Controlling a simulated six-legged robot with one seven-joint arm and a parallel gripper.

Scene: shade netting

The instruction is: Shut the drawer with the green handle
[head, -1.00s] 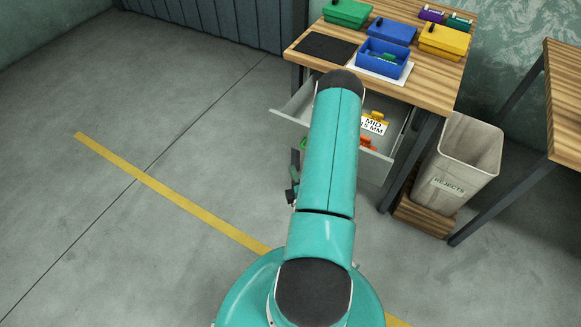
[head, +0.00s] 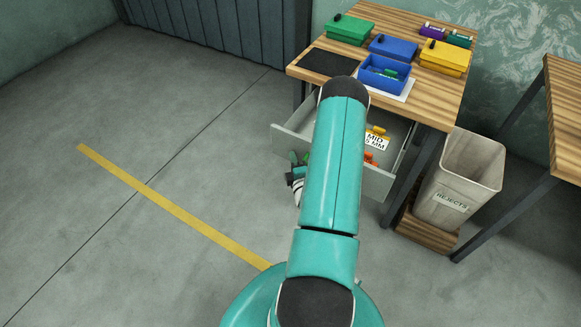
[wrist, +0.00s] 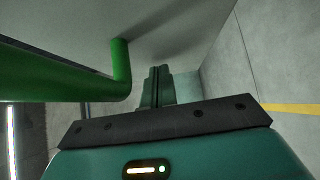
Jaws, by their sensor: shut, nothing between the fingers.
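The drawer (head: 377,184) under the wooden workbench stands open, its grey front panel pulled out toward me. My arm covers the middle of it in the head view. The green handle (wrist: 121,62) shows in the wrist view as a thick bar with a bent end meeting a grey panel. My gripper (wrist: 158,72) is shut and empty, beside the handle's bent end and pointing at the grey panel. I cannot tell whether the tips touch it. In the head view my gripper (head: 294,160) is partly hidden behind my arm, near the drawer's left front.
The drawer holds a MID label (head: 376,140) and orange and yellow pieces. On the workbench (head: 432,105) are green, blue and yellow boxes, an open blue bin (head: 385,76) and a black mat (head: 329,63). A rejects bin (head: 460,177) stands right. Floor at left is clear.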

